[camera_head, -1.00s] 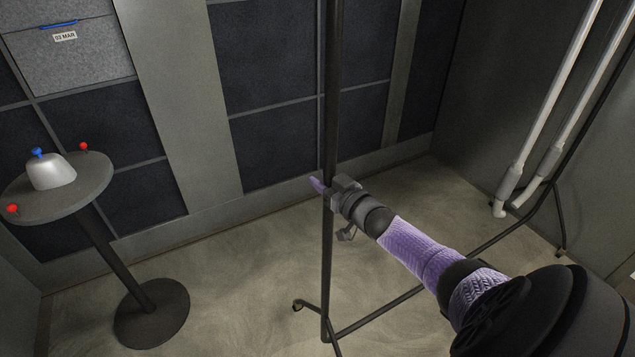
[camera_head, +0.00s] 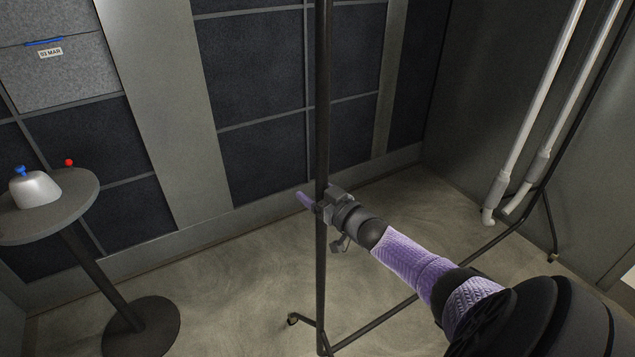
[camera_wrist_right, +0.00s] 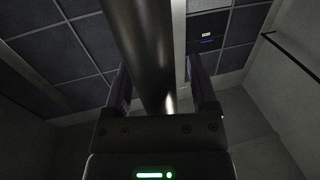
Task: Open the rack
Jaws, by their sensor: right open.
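The rack is a black metal frame on small wheels. Its near upright pole (camera_head: 322,120) runs from the top of the head view down to a floor bar (camera_head: 375,325). My right gripper (camera_head: 312,203) is at this pole, about midway down the picture. In the right wrist view the dark pole (camera_wrist_right: 148,50) passes between the two purple fingers of my right gripper (camera_wrist_right: 160,88), which are open on either side of it. I cannot tell whether a finger touches the pole. My left gripper is not in view.
White pipes (camera_head: 540,115) run along the right wall. Dark panelled walls stand behind. Bare floor (camera_head: 235,275) lies between the table and the rack.

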